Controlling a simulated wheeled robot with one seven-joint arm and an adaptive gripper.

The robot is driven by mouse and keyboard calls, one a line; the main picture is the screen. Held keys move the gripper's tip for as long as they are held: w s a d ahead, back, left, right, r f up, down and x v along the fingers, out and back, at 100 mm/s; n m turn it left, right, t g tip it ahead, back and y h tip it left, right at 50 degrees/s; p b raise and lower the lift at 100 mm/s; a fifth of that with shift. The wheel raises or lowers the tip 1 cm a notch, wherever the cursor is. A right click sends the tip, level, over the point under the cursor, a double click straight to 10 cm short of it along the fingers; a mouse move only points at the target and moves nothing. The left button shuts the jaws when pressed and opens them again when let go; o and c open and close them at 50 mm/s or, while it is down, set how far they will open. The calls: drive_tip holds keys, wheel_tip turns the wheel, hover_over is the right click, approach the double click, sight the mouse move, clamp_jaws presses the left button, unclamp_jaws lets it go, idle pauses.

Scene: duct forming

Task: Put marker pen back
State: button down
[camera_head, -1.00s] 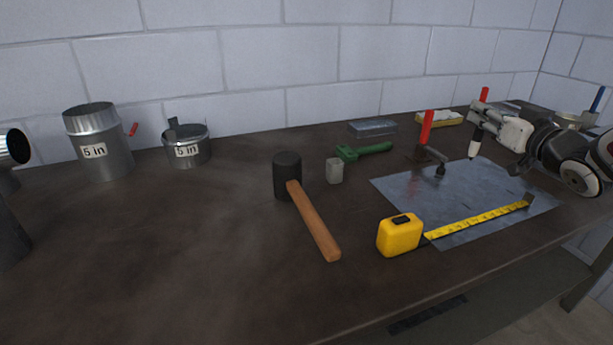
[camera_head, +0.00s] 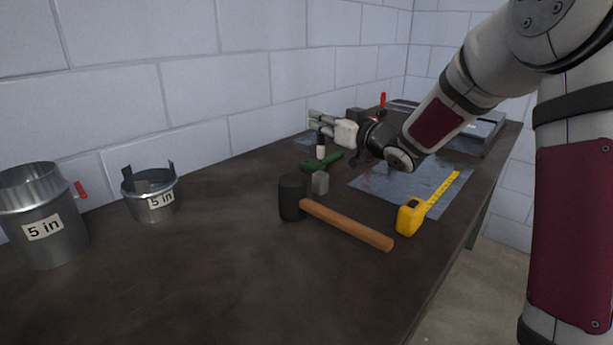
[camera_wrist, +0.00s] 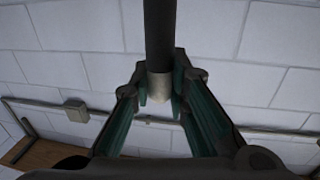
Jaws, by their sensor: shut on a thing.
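My gripper (camera_head: 322,126) is shut on the marker pen (camera_head: 320,152), whose pale and dark parts show below the fingers. The pen hangs roughly upright above the table, behind the small grey cup-like holder (camera_head: 320,183) in the picture. In the wrist view, the pen (camera_wrist: 160,35) is a dark cylinder with a pale band, gripped between the two fingertips (camera_wrist: 158,88). The holder stands beside the black mallet head, and I cannot see into it. It does not show in the wrist view.
A mallet (camera_head: 345,222) lies in front of the holder, and a green-handled tool (camera_head: 322,162) lies behind it. A yellow tape measure (camera_head: 410,217) rests at the edge of the metal sheet (camera_head: 372,183). Two ducts (camera_head: 42,240) (camera_head: 152,202) stand left. The front-left table is clear.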

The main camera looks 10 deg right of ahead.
sight(321, 158)
wheel_tip(321, 158, down, 8)
drive_tip(key=shift+f+b, duration=0.15)
drive_tip(key=shift+b, duration=0.75)
drive_tip(key=shift+f, duration=0.15)
drive_tip(key=c, duration=1.5)
unclamp_jaws()
drive_tip(key=shift+c, duration=0.2)
